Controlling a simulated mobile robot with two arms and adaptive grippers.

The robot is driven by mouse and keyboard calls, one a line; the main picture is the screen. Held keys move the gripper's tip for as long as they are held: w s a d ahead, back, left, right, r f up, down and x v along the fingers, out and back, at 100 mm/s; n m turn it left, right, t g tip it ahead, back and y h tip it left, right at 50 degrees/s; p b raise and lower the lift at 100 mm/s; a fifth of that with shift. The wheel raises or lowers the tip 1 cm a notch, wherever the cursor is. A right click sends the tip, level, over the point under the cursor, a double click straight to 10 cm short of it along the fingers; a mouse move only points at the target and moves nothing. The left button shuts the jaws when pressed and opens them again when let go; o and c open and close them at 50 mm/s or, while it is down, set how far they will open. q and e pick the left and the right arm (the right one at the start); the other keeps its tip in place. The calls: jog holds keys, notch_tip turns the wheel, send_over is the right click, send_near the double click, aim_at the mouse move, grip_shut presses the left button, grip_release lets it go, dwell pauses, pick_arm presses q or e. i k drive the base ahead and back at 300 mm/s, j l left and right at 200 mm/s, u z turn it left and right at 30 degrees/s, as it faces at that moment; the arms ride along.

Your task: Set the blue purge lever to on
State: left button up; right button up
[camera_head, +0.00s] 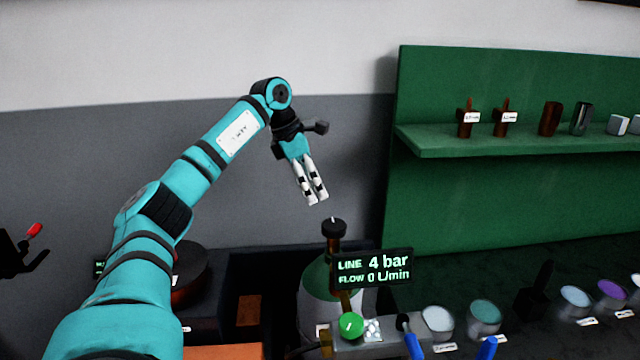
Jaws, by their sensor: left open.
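Two blue lever handles show at the bottom edge, one (412,343) just right of the green knob (350,326) and one (488,347) further right. Both are cut off by the picture's edge, and I cannot tell which is the purge lever or how it is set. A display (372,269) above them reads line 4 bar, flow 0 L/min. My left gripper (318,200) is open and empty, pointing down above the black-capped bottle top, well apart from the levers. My right gripper is not in view.
Several round lidded pots (486,314) line the bench to the right. A red-tipped black clamp (34,231) stands at far left.

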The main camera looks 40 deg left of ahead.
aim_at(402, 322)
jog(key=k+l, duration=0.35)
jog(key=l, duration=0.15)
jog(key=k+l, duration=0.4)
jog(key=l, duration=0.15)
jog(key=k+l, duration=0.35)
jog(key=l, duration=0.15)
